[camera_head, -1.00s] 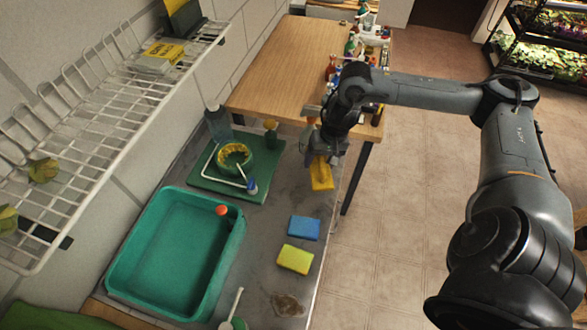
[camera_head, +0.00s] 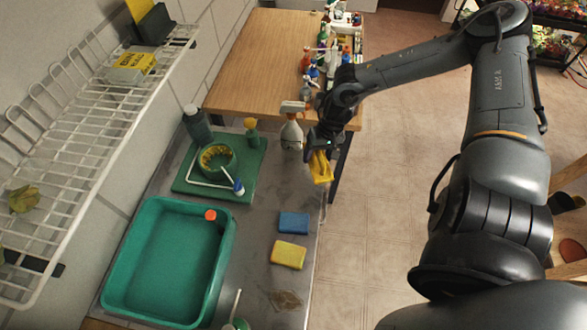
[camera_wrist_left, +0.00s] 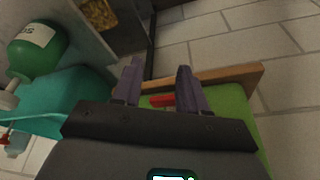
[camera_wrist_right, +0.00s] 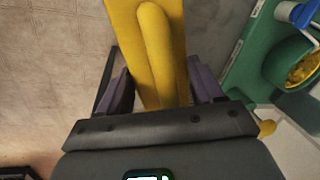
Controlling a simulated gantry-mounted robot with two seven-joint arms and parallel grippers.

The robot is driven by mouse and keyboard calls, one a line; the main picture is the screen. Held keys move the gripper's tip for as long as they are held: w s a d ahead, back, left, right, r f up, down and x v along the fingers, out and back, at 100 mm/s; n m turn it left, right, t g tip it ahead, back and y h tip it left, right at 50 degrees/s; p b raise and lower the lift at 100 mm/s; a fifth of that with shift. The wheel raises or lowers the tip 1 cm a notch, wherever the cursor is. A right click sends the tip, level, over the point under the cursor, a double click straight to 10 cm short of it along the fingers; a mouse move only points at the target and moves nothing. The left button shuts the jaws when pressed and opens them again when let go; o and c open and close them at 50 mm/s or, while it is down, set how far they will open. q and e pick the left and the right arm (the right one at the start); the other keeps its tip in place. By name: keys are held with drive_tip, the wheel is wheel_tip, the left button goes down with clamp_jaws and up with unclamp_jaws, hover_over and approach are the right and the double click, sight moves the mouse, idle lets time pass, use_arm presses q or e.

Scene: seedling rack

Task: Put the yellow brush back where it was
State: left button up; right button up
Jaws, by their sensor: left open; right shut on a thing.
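The yellow brush (camera_head: 320,168) is in my right gripper (camera_head: 322,152), at the right edge of the metal counter in the head view. In the right wrist view the brush (camera_wrist_right: 155,50) fills the space between the two fingers of my right gripper (camera_wrist_right: 157,92) and extends up out of the picture. The right gripper is shut on it. My left gripper (camera_wrist_left: 158,85) shows only in the left wrist view; its fingers are apart, with nothing held. A red item (camera_wrist_left: 161,101) shows behind them, over a green surface.
A teal tub (camera_head: 150,308), a blue sponge (camera_head: 293,223) and a yellow sponge (camera_head: 288,254) are on the counter. A green mat (camera_head: 190,184) holds a round green dish (camera_head: 229,168). A white spray bottle (camera_head: 291,135) stands close left of my right gripper. A wooden table (camera_head: 245,70) lies beyond.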

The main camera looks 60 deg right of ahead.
drive_tip(key=w+f, duration=0.1)
drive_tip(key=w, duration=0.1)
drive_tip(key=w+a+f, duration=0.1)
drive_tip(key=w, duration=0.1)
drive_tip(key=w+a+f+b, duration=0.1)
drive_tip(key=w+f, duration=0.1)
drive_tip(key=shift+w+a, duration=0.1)
drive_tip(key=shift+a, duration=0.1)
drive_tip(key=shift+w+a+f, duration=0.2)
drive_tip(key=shift+w+f, duration=0.1)
drive_tip(key=shift+w, duration=0.15)
drive_tip(key=shift+f, duration=2)
drive_tip(key=o, duration=1.2)
drive_tip(key=shift+f, duration=0.1)
